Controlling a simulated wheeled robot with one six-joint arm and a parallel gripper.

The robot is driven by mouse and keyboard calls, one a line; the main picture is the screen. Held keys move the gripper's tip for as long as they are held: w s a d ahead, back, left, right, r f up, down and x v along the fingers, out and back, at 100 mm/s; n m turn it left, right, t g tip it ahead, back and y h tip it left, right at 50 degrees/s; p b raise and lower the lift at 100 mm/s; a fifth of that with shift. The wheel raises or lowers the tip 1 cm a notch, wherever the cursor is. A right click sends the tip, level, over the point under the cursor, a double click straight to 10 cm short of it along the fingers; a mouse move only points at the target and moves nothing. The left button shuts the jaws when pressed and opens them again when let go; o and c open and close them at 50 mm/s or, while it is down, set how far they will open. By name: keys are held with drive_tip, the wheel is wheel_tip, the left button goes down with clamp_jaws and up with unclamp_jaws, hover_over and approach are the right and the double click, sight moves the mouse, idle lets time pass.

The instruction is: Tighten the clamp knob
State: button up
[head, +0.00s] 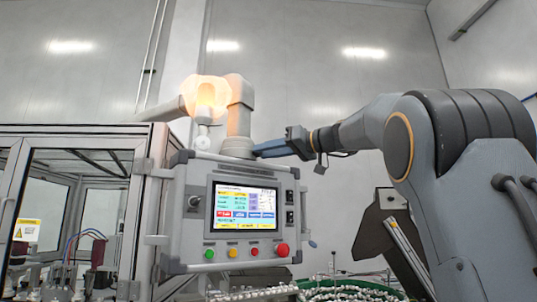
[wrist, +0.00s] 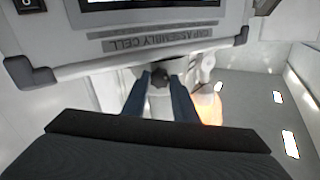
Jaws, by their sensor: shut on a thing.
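The clamp knob (wrist: 160,77) is a small dark knob in the wrist view, just behind the top edge of the control panel. The two blue fingers of my gripper (wrist: 159,84) lie on either side of it, and my gripper is shut on it. In the head view my gripper (head: 257,152) reaches in from the right to the top of the control panel (head: 180,225), at the foot of the grey post. The knob itself cannot be made out in the head view. The dark gripper body covers the lower part of the wrist view.
The panel front has a lit screen (head: 244,206), coloured buttons and a red emergency stop (head: 282,250). A glazed machine enclosure (head: 75,143) stands at left. A green-rimmed bowl of small white parts (head: 345,292) sits below.

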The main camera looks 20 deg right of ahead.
drive_tip(key=o, duration=1)
drive_tip(key=shift+o, duration=0.2)
drive_tip(key=shift+s+d, duration=0.1)
drive_tip(key=shift+s, duration=0.05)
drive_tip(key=b+v, duration=0.3)
drive_tip(key=v, duration=0.4)
drive_tip(key=shift+s+d, duration=0.2)
drive_tip(key=shift+r, duration=0.1)
